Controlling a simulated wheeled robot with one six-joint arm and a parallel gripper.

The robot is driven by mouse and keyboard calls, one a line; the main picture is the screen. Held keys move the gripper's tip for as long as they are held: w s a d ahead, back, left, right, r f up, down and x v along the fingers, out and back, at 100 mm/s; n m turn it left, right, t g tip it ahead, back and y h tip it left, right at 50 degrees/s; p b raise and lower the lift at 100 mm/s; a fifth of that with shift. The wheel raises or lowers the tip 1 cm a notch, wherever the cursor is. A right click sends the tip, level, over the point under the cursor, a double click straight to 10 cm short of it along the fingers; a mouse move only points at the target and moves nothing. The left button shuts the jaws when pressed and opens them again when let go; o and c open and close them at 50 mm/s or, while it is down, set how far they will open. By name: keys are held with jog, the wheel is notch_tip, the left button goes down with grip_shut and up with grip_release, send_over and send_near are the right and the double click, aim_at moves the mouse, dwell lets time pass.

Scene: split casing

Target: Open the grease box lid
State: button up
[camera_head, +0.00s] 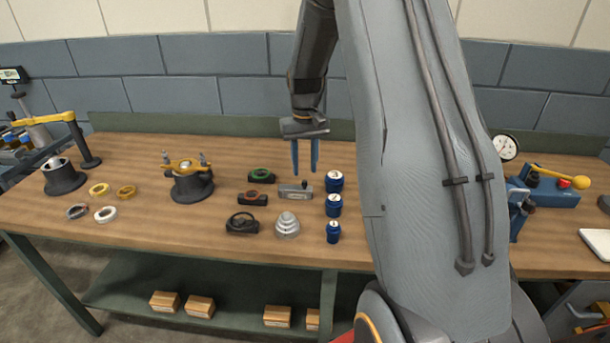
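My gripper (305,170) hangs over the wooden workbench (140,235), its two blue fingers pointing down, apart and empty. A small grey metal box (294,193) with a knob-like part on top sits just below and slightly left of the fingertips; it looks like the grease box. Its lid looks shut, but it is too small to be sure. The gripper does not appear to touch it.
Blue weights (334,205) stand close right of the grey box. A green-ringed part (262,175), a red-ringed part (252,198), a black part (242,224) and a stepped silver cone (287,225) surround it. A round fixture (192,187) stands farther left.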

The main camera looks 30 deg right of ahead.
aim_at(305, 181)
jog(key=shift+f+p, duration=0.6)
jog(key=shift+f, duration=1.65)
grip_shut()
